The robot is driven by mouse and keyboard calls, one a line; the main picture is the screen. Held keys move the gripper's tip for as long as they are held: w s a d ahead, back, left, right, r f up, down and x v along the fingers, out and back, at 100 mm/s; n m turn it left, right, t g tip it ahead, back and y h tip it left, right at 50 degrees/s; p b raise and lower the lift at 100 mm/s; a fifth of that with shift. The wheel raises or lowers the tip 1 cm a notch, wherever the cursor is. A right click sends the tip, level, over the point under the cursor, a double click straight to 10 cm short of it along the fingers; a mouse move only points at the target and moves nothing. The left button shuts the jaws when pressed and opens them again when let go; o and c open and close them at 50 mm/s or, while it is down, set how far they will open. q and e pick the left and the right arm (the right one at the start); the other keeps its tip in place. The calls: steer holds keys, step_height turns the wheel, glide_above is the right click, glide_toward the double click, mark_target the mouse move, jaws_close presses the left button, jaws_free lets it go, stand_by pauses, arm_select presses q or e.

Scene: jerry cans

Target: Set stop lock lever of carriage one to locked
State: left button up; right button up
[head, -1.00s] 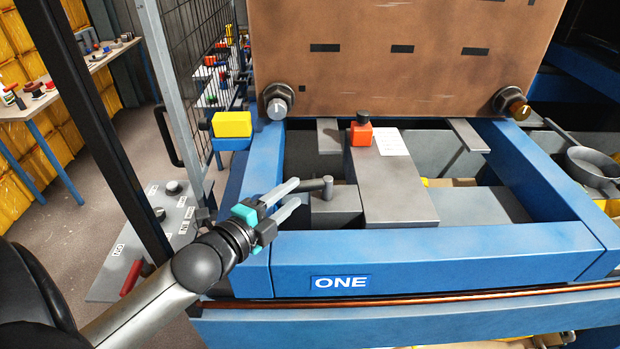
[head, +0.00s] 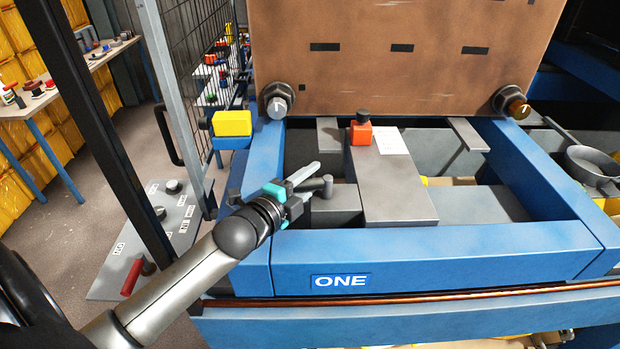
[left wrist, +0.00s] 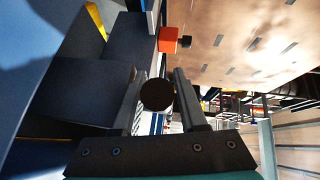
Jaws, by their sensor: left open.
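Carriage one is a blue frame (head: 430,254) with the label ONE (head: 341,281) on its front beam. The stop lock lever (head: 325,186), a short grey handle with a round end, stands at a grey block (head: 338,205) inside the frame's left part. My left gripper (head: 308,184) is open with its fingers reaching to the lever. In the left wrist view the lever's dark round end (left wrist: 156,95) lies between the two fingers, with a small gap on each side. The lever's lower part is partly hidden by the gripper. My right gripper is not in view.
A brown panel (head: 400,55) rises behind the frame. An orange block with a black knob (head: 361,132) sits on the grey middle plate (head: 390,185). A yellow block (head: 232,123) is at the frame's left corner. A mesh fence (head: 195,60) stands left.

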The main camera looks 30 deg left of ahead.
arm_select(q)
jaws_close()
stand_by(1.3)
